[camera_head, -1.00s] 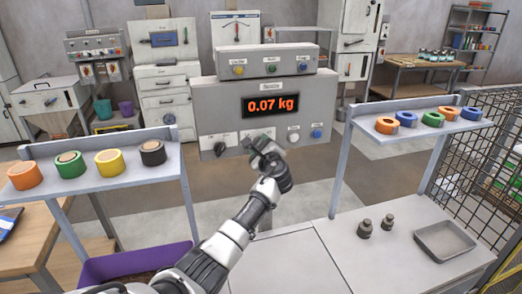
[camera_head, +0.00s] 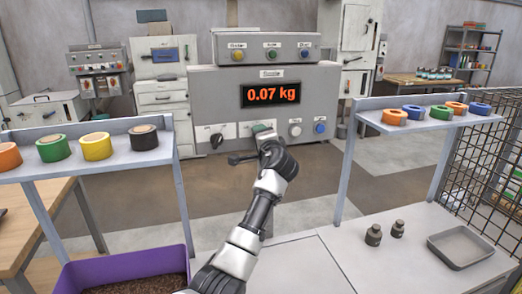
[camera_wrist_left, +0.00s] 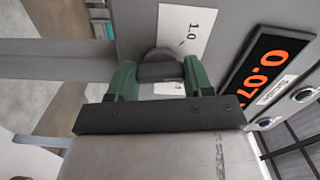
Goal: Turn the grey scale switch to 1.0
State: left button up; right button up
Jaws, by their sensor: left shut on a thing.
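The scale panel (camera_head: 325,100) stands ahead with its orange display (camera_head: 270,94) reading 0.07 kg. My left gripper (camera_head: 262,131) is at the panel's lower middle, over a white label plate (camera_head: 246,129). It hides most of the switch there in the head view. In the left wrist view, the green fingers of my left gripper (camera_wrist_left: 158,74) are shut on the bar of the round grey switch (camera_wrist_left: 160,56). A white plate marked 1.0 (camera_wrist_left: 190,32) lies beside the switch. Other marks on this plate are hidden. My right gripper is not in view.
A black knob (camera_head: 216,141) is left of the gripper; a white button (camera_head: 295,131) and a blue button (camera_head: 320,128) are to its right. Shelves with tape rolls stand left (camera_head: 92,162) and right (camera_head: 430,112). A purple bin (camera_head: 125,268) is below left.

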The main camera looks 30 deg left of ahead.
pick_arm(q)
jog(key=shift+f+n+b, duration=0.15)
jog(key=shift+n+b, duration=3.35)
jog(key=shift+n, duration=0.5)
jog(key=o, duration=0.9)
jog(key=shift+o, duration=0.2)
jog(key=shift+d, duration=0.1)
jog(key=b+v, duration=0.1)
jog(key=v, duration=0.9)
jog(key=shift+s+d+b, duration=0.2)
jog(key=shift+s+b, duration=0.1)
jog(key=shift+b, duration=0.1)
